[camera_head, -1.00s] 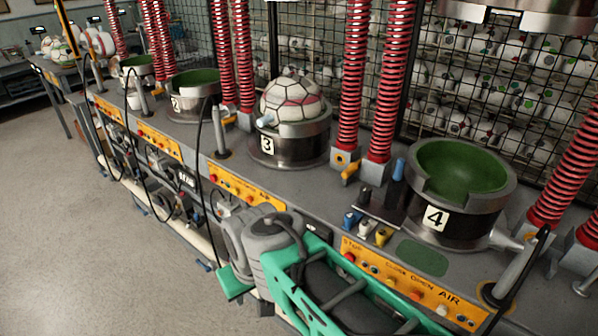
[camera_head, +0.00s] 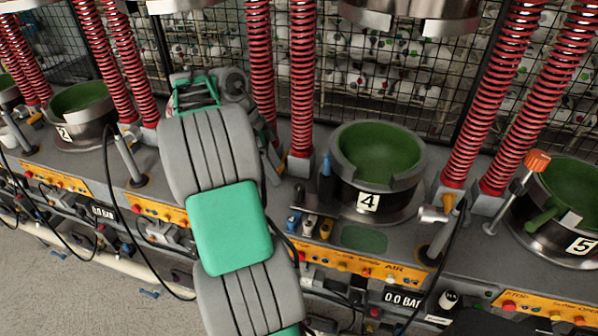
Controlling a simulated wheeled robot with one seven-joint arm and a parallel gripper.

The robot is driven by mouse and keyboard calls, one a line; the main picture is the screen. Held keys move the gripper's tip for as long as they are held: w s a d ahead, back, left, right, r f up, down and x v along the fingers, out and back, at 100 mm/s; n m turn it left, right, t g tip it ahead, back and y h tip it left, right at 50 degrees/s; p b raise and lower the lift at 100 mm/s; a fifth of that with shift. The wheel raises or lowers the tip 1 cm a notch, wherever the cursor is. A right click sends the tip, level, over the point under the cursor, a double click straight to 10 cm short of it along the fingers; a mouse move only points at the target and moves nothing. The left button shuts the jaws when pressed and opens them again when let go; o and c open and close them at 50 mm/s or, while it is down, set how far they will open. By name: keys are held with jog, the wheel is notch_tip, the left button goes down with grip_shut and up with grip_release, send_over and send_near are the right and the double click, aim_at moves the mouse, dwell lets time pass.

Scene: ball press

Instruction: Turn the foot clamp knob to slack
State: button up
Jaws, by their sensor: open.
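Grey foot blocks (camera_head: 300,168) hold the columns left of station 4. My grey and green arm rises through the middle left of the view, with green framing and a grey joint at its upper end. The arm end seems to lie by the foot of the column left of station 4, but its fingers cannot be made out. My arm hides part of the bench there.
The station 4 cup (camera_head: 377,170) has an empty green lining. Station 5 (camera_head: 575,222), with an orange-topped lever (camera_head: 537,161), is at right; station 2 (camera_head: 82,117) is at left. Black mesh (camera_head: 455,85) stands behind. Grey floor (camera_head: 60,285) is clear at lower left.

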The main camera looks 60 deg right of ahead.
aim_at(299, 187)
jog(key=s+d+f+m+b, duration=0.1)
jog(key=s+f, duration=0.1)
jog(key=s+f+m+b, duration=0.1)
jog(key=s+f, duration=0.1)
jog(key=f, duration=0.1)
jog(key=s+d+f+m+y+b, duration=0.1)
jog(key=s+f, duration=0.1)
jog(key=shift+d+f+m+b, duration=0.25)
jog(key=shift+d+m+b, duration=0.05)
jog(key=shift+b, duration=0.1)
grip_shut()
jog(key=shift+r, duration=0.1)
